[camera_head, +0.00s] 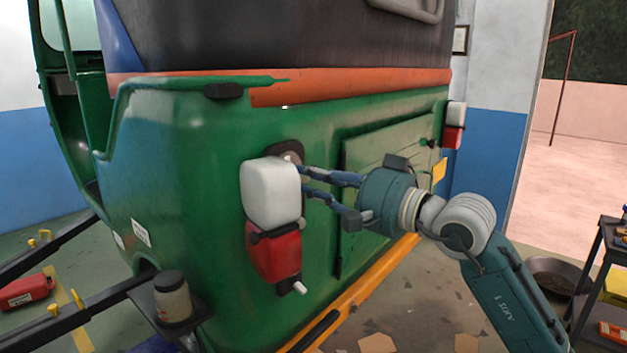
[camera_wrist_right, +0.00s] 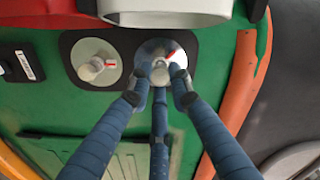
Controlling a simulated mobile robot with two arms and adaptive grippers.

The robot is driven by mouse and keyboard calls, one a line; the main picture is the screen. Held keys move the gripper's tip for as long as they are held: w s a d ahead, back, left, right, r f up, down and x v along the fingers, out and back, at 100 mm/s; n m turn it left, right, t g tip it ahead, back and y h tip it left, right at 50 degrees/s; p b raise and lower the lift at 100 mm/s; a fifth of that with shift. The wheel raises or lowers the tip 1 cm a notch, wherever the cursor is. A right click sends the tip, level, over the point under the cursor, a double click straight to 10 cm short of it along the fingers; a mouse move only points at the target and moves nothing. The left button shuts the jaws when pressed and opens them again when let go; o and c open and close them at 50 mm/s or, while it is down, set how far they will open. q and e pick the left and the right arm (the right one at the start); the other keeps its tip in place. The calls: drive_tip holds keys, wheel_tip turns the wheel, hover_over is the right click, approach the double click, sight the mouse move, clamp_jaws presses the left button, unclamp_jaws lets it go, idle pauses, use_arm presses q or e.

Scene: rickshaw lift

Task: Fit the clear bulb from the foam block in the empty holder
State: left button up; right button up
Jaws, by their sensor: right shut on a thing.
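In the head view my right gripper (camera_head: 303,178) reaches from the right to the lamp on the green rickshaw's rear corner, just behind the white lens cover (camera_head: 270,193). In the right wrist view its three blue fingers (camera_wrist_right: 159,86) are shut on the small pale end of the bulb (camera_wrist_right: 160,72), in front of a round silver holder (camera_wrist_right: 150,48) with a red mark. The fingers hide most of the bulb, and I cannot tell how deep it sits. The neighbouring holder (camera_wrist_right: 83,54) carries a whitish bulb (camera_wrist_right: 92,69). The foam block cannot be made out. My left gripper is out of view.
The red lens cover (camera_head: 275,255) hangs below the white one, close to my fingers. A jar (camera_head: 173,299) stands on a small shelf at the lower left. A dark trolley (camera_head: 603,262) is at the right edge, beside a dark basin (camera_head: 556,272).

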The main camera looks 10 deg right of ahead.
drive_tip(key=shift+s+b, duration=0.1)
drive_tip(key=shift+b, duration=0.3)
idle(0.6)
drive_tip(key=shift+f+b, duration=0.1)
drive_tip(key=shift+b, duration=0.2)
drive_tip(key=shift+w+a+b, duration=0.15)
drive_tip(key=shift+w+b, duration=0.1)
drive_tip(key=shift+b, duration=0.1)
idle(0.8)
drive_tip(key=shift+w+a, duration=0.15)
drive_tip(key=shift+w, duration=0.05)
idle(0.9)
